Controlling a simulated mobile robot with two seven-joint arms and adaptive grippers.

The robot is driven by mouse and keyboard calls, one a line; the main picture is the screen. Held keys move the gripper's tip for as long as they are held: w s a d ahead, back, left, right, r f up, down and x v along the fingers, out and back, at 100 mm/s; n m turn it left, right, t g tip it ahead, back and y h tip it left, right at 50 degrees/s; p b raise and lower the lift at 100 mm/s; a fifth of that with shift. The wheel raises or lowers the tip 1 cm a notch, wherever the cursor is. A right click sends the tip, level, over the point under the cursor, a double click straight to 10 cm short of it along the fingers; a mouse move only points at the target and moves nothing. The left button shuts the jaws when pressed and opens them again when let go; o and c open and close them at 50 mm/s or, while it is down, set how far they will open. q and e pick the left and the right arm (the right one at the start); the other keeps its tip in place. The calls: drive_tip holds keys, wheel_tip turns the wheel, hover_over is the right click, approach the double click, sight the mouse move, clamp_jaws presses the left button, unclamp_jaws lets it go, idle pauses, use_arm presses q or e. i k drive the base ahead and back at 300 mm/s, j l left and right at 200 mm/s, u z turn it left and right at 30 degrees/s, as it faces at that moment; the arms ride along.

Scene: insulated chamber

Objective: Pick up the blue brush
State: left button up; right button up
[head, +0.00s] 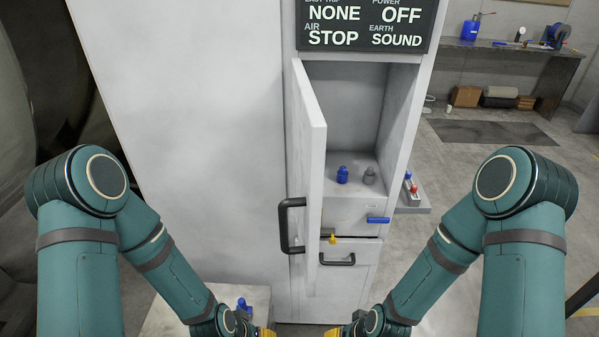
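No object is clearly recognisable as a brush. A small blue knobbed object (342,174) stands upright in the open cabinet compartment, beside a similar grey one (369,176). Another blue object (242,305) is at the bottom, on or above a pale low box and close beside my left gripper; I cannot tell whether they touch. My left gripper (266,332) and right gripper (333,332) show only as yellow tips at the bottom edge, below the cabinet front. Their fingers are mostly cut off, so their opening and any contents are hidden.
The cabinet door (308,150) with a black handle stands open towards me. Below the compartment are a blue handle (378,220), a yellow part (333,239) and a black handle (337,260). A pale low box (175,318) stands lower left. A bench (510,48) is far right.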

sight(241, 301)
drive_tip(key=k+l+z, duration=0.1)
drive_tip(key=k+z, duration=0.15)
drive_tip(key=k, duration=0.5)
drive_tip(key=k+j+z, duration=0.2)
drive_tip(key=k+j, duration=0.5)
drive_tip(key=j, duration=0.2)
drive_tip(key=k+j+z, duration=0.1)
drive_tip(key=j, duration=0.2)
